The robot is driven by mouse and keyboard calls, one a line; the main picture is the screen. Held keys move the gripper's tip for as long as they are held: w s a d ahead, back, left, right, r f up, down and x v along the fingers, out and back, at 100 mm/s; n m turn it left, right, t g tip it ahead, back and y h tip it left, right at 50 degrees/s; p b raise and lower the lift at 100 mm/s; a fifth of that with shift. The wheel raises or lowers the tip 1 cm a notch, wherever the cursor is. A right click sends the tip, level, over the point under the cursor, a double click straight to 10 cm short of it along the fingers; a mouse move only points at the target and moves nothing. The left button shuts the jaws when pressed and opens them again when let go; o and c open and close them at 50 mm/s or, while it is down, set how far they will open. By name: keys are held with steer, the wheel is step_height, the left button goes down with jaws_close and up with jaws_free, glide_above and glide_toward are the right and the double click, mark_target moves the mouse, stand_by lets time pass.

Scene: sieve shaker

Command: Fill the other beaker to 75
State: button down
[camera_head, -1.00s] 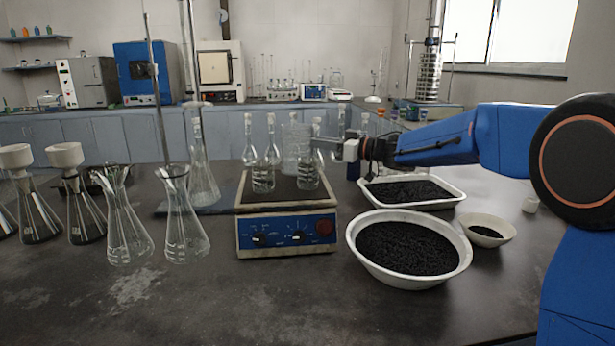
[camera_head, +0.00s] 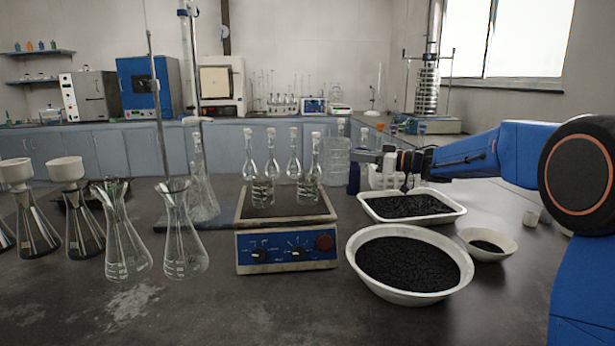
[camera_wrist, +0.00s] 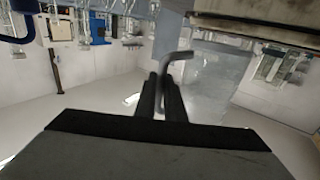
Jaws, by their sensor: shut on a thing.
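Two small clear glass beakers stand on the blue-fronted hotplate (camera_head: 287,252). They are the left beaker (camera_head: 262,193) and the right beaker (camera_head: 308,191). Glass flasks behind show through them, so I cannot read their levels. My gripper (camera_head: 362,156) is to the right of the hotplate, shut on a larger clear glass jug (camera_head: 337,160), apparently by its handle. The jug looks upright; its contents cannot be told. In the wrist view my gripper (camera_wrist: 166,88) closes on a grey bent handle (camera_wrist: 178,58), with the translucent jug (camera_wrist: 213,80) beside it.
Several tall flasks, such as one (camera_head: 293,155), stand behind the beakers. Conical flasks (camera_head: 183,235) are to the left. A tray of black granules (camera_head: 455,214), a round bowl (camera_head: 365,268) and a small dish (camera_head: 508,250) are to the right. The front bench is clear.

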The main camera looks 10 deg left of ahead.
mark_target(339, 138)
steer(key=shift+r, duration=0.1)
steer(key=shift+s+a+r+n, duration=0.15)
steer(key=shift+s+r+n, duration=0.1)
steer(key=shift+r+n, duration=0.25)
steer(key=shift+s+a+r+n, duration=0.1)
steer(key=shift+s+r+n, duration=0.1)
steer(key=shift+r+n, duration=0.25)
steer(key=shift+s+a+r+n+h, duration=0.35)
steer(key=shift+s+r+n, duration=0.2)
steer(key=shift+r+n, duration=0.25)
steer(key=shift+s+a+r+n+h, duration=0.15)
steer(key=shift+s+a+r+n, duration=0.2)
steer(key=shift+s+n, duration=0.25)
steer(key=shift+s+a+r+n+h, duration=0.15)
steer(key=shift+s+a+r+n, duration=0.15)
steer(key=shift+s+r+n, duration=0.2)
steer(key=shift+s+a+r+n+h, duration=0.15)
steer(key=shift+s+a+r+n, duration=0.15)
steer(key=shift+s+n, duration=0.3)
steer(key=shift+s+a+r+n+t, duration=0.15)
steer(key=shift+s+r+n, duration=0.05)
steer(key=shift+r+n, duration=0.3)
steer(key=shift+s+a+r+n+t, duration=0.1)
steer(key=shift+s+r+n+t, duration=0.05)
steer(key=shift+r+n, duration=0.3)
steer(key=shift+s+a+r+n+h+p, duration=0.2)
steer(key=shift+s+r+n+h+p, duration=0.15)
steer(key=shift+r+n+p, duration=0.15)
